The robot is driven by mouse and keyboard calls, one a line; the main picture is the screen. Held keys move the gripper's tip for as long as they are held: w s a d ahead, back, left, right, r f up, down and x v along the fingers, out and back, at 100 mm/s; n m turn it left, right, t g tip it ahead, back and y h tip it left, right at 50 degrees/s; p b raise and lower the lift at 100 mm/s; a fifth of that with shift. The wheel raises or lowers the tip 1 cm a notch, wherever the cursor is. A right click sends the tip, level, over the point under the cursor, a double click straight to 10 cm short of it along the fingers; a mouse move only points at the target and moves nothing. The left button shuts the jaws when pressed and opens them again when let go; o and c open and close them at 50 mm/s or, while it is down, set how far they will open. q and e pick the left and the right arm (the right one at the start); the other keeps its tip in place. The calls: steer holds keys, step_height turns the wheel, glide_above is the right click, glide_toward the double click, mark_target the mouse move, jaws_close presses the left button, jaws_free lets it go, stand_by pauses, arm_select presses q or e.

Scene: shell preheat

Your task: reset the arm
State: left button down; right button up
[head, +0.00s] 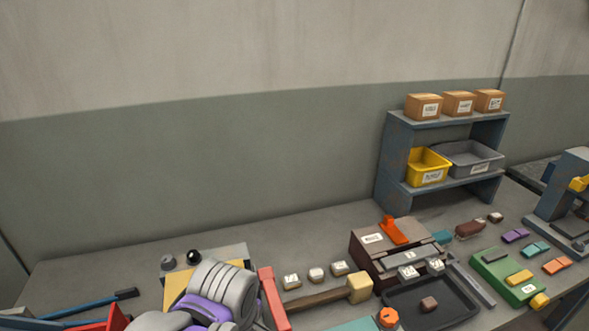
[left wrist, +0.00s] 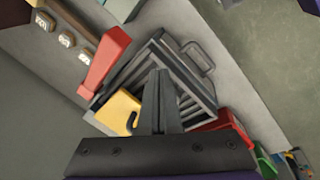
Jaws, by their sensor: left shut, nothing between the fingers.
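My left gripper (left wrist: 161,74) points down in the left wrist view, its two dark fingers together with nothing between them. It is over a grey slatted rack (left wrist: 200,84), with a yellow piece (left wrist: 113,114) and a red bar (left wrist: 109,59) beside the fingers. In the head view my grey and purple left arm is low in the picture, covering part of the yellow piece (head: 176,279); the red bar (head: 272,298) stands just right of it. The left fingertips are hidden in the head view. My right gripper is in neither view.
Small labelled blocks (head: 316,275) and a wooden-headed mallet (head: 360,288) lie right of my arm. A brown box device with an orange lever (head: 394,231), a black tray (head: 460,306) and a green block (head: 500,283) are farther right. A shelf (head: 392,165) stands behind.

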arm_select(q)
steer(key=s+a+f+m+t, duration=0.2)
steer(key=s+a+f+m, duration=0.4)
steer(key=a+f+m, duration=0.3)
step_height(320, 180, down, 4)
steer(key=m, duration=0.4)
steer(key=shift+s+a+r+t, duration=0.2)
steer(key=shift+s+a+t, duration=0.05)
steer(key=shift+s+t, duration=0.15)
